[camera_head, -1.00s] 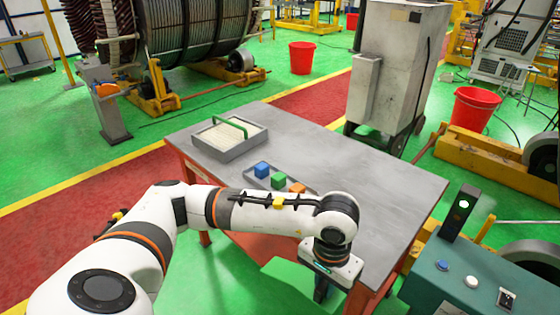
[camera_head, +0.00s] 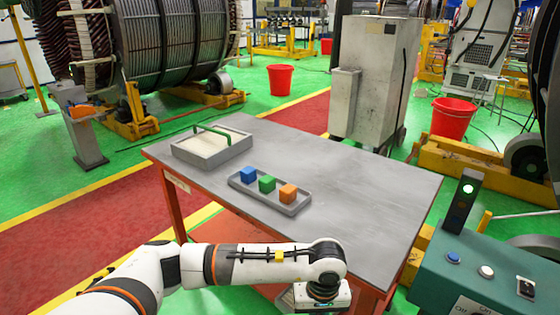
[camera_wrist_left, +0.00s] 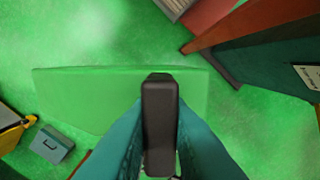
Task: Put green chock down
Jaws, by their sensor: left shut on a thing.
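In the left wrist view, a flat, wide green chock (camera_wrist_left: 85,95) lies across the tips of my left gripper (camera_wrist_left: 160,150), whose teal fingers are shut on it. A dark bar in front hides part of the chock, and its green nearly blends with the floor. In the head view my left gripper (camera_head: 322,292) is at the bottom edge, in front of the table's near edge. Its fingertips and the chock are cut off there. My right gripper is in neither view.
A grey-topped table (camera_head: 350,190) holds a shallow box with a green handle (camera_head: 212,148) and a small tray (camera_head: 290,210) with blue, green and orange cubes. A teal control box (camera_head: 470,270) stands at right. The table's right half is clear.

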